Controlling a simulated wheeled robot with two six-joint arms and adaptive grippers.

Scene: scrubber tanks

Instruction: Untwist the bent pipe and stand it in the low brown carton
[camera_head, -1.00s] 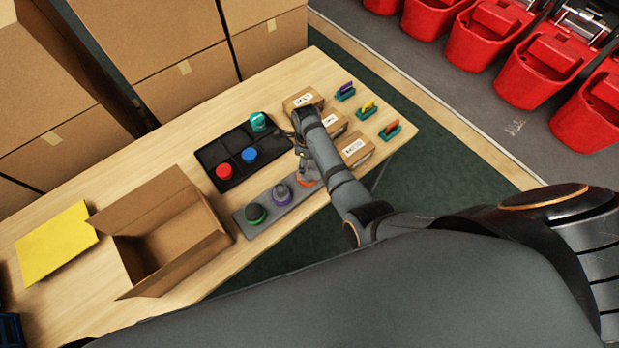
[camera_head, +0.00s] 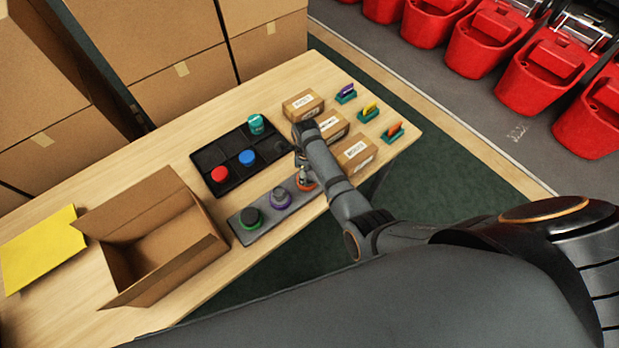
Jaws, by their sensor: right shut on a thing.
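A grey strip (camera_head: 264,228) on the table bears a green-ringed fitting (camera_head: 251,217), a purple-ringed fitting (camera_head: 280,197) and an orange-ringed fitting (camera_head: 306,184). My right gripper (camera_head: 301,166) points down over the orange-ringed fitting and is shut on a pale grey piece there, apparently the bent pipe. My own wrist covers most of it, so its bend and its seat in the ring are hard to see. The low brown carton (camera_head: 174,265) stands open at the left of the strip, its visible inside empty. My left gripper is out of view.
A black tray (camera_head: 232,178) behind the strip holds red (camera_head: 219,174), blue (camera_head: 247,157) and teal (camera_head: 256,125) pieces. Labelled boxes (camera_head: 356,153) stand right of my gripper, with small coloured holders (camera_head: 368,111) beyond. A yellow sheet (camera_head: 39,247) lies at left.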

